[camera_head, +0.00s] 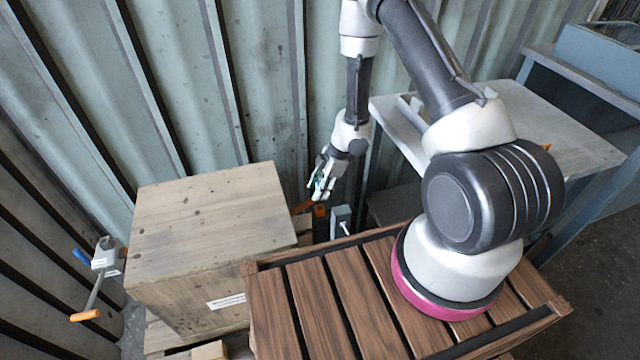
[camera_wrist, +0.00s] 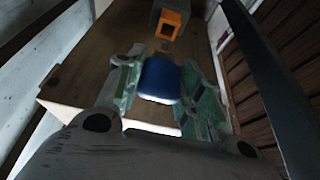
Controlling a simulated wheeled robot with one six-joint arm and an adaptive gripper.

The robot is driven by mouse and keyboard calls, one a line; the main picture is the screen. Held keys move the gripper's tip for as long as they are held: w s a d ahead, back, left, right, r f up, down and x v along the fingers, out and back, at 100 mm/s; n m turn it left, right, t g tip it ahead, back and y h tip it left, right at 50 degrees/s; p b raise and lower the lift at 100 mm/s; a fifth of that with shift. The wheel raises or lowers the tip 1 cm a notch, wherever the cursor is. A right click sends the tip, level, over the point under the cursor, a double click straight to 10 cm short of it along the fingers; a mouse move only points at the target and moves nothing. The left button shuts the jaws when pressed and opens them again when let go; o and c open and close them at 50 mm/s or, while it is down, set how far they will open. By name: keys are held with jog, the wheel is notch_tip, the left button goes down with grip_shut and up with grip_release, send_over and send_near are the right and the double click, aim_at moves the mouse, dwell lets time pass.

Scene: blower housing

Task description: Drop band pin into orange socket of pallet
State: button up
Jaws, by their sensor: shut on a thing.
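My gripper (camera_head: 324,188) hangs beside the right edge of the wooden crate, above a narrow gap. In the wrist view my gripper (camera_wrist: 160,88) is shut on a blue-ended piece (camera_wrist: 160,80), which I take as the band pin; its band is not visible. Its green-padded fingers lie on both sides of the piece. The orange socket (camera_wrist: 169,23), square with a dark opening, lies beyond the fingertips, apart from the held piece. In the head view a small orange-topped part (camera_head: 320,211) stands just below my gripper; I cannot tell if it is that socket.
The wooden crate (camera_head: 210,215) stands left of my gripper. A grey block with a pale pin (camera_head: 341,221) stands just right of the orange-topped part. A grey table (camera_head: 545,115) is at right. A crank with orange and blue handles (camera_head: 100,265) is at far left.

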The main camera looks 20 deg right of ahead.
jog(key=shift+f, duration=2.85)
jog(key=shift+f, duration=0.15)
jog(key=o, duration=1.1)
